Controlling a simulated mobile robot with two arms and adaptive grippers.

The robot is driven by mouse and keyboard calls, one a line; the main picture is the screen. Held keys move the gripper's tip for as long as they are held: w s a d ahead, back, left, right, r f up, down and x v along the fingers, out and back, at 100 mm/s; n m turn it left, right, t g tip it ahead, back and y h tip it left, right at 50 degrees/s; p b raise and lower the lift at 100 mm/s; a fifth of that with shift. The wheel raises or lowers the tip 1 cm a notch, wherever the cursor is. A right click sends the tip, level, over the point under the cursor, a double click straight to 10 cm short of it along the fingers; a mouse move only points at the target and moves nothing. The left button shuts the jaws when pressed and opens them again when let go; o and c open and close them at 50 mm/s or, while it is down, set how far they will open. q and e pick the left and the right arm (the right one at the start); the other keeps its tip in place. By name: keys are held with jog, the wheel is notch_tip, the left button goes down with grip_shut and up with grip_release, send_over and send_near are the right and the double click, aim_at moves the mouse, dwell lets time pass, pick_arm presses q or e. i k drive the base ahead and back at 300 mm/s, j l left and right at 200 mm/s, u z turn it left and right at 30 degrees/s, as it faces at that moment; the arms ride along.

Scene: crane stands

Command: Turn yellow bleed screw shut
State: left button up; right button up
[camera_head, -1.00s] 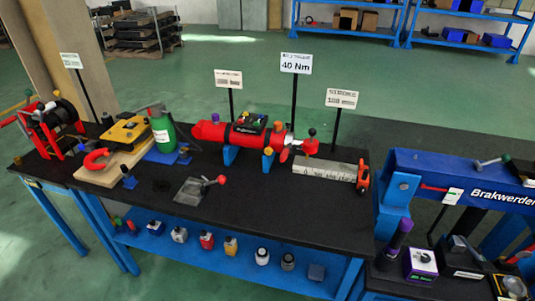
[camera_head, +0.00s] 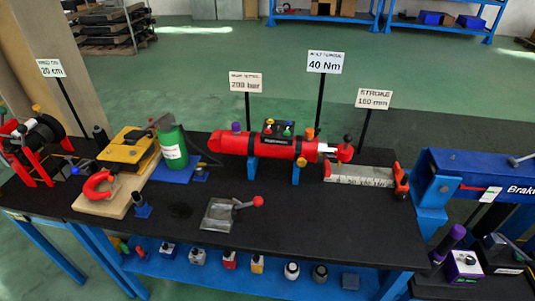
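A red cylinder (camera_head: 220,143) lies on blue supports at the back middle of the black-topped bench. A black block with small coloured knobs (camera_head: 279,130) sits on top of it; one knob looks yellow (camera_head: 268,122), but it is too small to tell whether it is the bleed screw or how far it is turned. An orange-yellow knob (camera_head: 301,161) is on the cylinder's front side near its right end. A purple knob (camera_head: 236,128) is near the left end. Neither of my grippers is in view.
Left of the cylinder stand a green bottle (camera_head: 171,146) and a yellow device (camera_head: 127,146) on a board. A grey plate with a red-knobbed lever (camera_head: 258,201) lies in front. A ruler block (camera_head: 358,175) is at right. Signs stand behind; the bench front (camera_head: 330,240) is clear.

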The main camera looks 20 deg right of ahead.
aim_at(301, 162)
jog(key=i+j+z, duration=0.15)
jog(key=z, duration=0.3)
jog(key=i+j+z, duration=0.1)
jog(key=j+z, duration=0.3)
jog(key=i+j+z, duration=0.1)
jog(key=j+z, duration=0.15)
jog(key=z, duration=0.2)
